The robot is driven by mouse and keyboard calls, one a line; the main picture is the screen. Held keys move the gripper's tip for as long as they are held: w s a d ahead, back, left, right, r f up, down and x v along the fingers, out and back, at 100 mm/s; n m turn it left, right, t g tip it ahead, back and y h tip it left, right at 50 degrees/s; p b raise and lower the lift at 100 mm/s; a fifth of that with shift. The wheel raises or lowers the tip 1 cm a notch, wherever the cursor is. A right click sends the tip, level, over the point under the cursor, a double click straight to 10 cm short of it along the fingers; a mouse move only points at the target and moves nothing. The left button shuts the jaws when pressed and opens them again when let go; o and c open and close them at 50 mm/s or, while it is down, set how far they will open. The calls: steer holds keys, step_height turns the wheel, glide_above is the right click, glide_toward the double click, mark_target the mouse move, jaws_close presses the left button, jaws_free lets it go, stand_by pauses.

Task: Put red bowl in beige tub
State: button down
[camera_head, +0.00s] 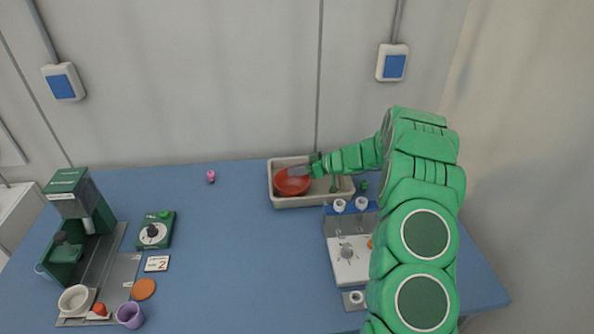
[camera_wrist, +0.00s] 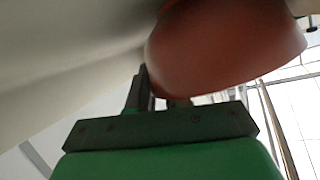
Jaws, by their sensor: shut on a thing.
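The red bowl (camera_head: 291,184) shows within the outline of the beige tub (camera_head: 290,202), at its left part, at the back of the blue table. My gripper (camera_head: 303,171) comes in from the right over the tub and is shut on the bowl's rim. In the wrist view the bowl (camera_wrist: 225,48) fills the upper right, close against the fingers (camera_wrist: 152,95) and tilted in that picture. I cannot tell whether the bowl touches the tub's floor. My gripper and arm hide part of the tub's back and right side.
A white and blue device with knobs (camera_head: 347,262) stands just in front of the tub, close to my arm. A green machine (camera_head: 70,215), a dial box (camera_head: 156,231), a white cup (camera_head: 75,300) and a purple cup (camera_head: 130,315) are at left. The table's middle is clear.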

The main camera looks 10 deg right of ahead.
steer(key=c, duration=1.1)
jaws_free()
steer(key=shift+o, duration=0.2)
steer(key=shift+r, duration=0.1)
